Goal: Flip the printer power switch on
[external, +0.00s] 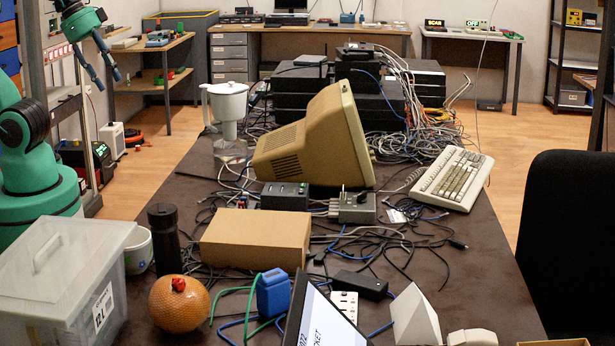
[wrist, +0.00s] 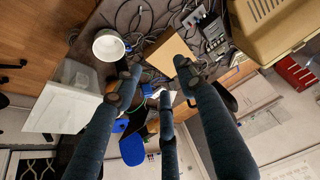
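I cannot identify a printer or its power switch for certain in either view. My gripper (external: 108,84) hangs at the upper left of the external view, above the floor and left of the big table, with its fingers apart and nothing between them. In the wrist view my gripper (wrist: 157,66) also shows spread, empty fingers over the cluttered tabletop, well above it. Small devices with a lit SCAN display (external: 435,24) and a lit OFF display (external: 476,25) stand on the far right desk. They are too small to make out any switch.
The dark table (external: 490,270) carries a beige monitor (external: 300,140), cardboard box (external: 256,238), keyboard (external: 453,178), lidded bin (external: 62,275), orange ball (external: 180,305) and many loose cables. A black chair (external: 565,240) stands at right.

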